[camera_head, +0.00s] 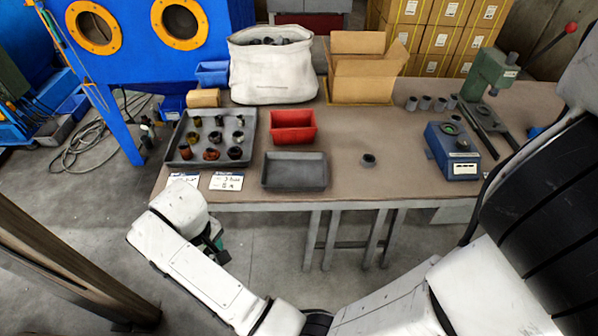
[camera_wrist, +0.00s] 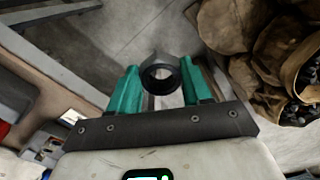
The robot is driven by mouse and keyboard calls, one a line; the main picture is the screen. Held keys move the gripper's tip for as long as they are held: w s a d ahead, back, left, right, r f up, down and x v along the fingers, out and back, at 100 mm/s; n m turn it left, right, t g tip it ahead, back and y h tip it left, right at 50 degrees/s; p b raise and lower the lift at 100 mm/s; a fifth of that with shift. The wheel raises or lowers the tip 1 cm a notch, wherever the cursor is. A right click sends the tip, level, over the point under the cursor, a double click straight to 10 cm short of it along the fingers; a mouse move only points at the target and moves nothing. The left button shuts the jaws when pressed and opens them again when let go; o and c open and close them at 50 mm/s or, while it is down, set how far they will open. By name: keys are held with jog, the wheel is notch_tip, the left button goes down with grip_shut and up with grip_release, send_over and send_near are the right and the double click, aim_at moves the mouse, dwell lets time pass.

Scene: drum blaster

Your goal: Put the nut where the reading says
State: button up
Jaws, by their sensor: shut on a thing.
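My gripper (camera_wrist: 157,82) shows green fingers in the wrist view, shut on a dark grey nut (camera_wrist: 160,60) with a round hole. In the head view my gripper (camera_head: 214,243) is mostly hidden behind my white arm, in front of the table's front edge near its left end, and the held nut cannot be made out. A blue instrument (camera_head: 453,150) with a pale label stands at the table's right; its reading is too small to tell. A red bin (camera_head: 292,127) and an empty dark grey tray (camera_head: 294,170) stand mid-table.
A grey tray (camera_head: 178,154) holds several small parts. Two cards (camera_head: 227,181) lie at the table's front. A dark ring-shaped part (camera_head: 369,160) lies right of centre. A white sack (camera_head: 270,85) and an open carton (camera_head: 352,88) stand behind. Brown sacks (camera_wrist: 228,25) show in the wrist view.

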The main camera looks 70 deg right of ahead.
jog(key=s+d+r+m+b, duration=0.1)
jog(key=d+r+m+b, duration=0.15)
jog(key=d, duration=0.65)
jog(key=s+d+r+m+b, duration=0.2)
jog(key=d+m+b, duration=0.15)
jog(key=d, duration=0.55)
jog(key=s+d+r+m+b, duration=0.35)
jog(key=s+d+m, duration=0.25)
jog(key=s+d, duration=0.65)
jog(key=b, duration=0.7)
send_near(294, 175)
jog(key=shift+s+a+f, duration=0.4)
jog(key=shift+s+f, duration=0.1)
jog(key=shift+s, duration=0.2)
jog(key=shift+w+d+f+p, duration=0.1)
jog(key=shift+w+f+p, duration=0.05)
jog(key=shift+w+p, duration=0.15)
jog(key=shift+w+d+f, duration=0.2)
jog(key=shift+f, duration=0.15)
jog(key=shift+w+f, duration=0.1)
jog(key=shift+f, duration=1.55)
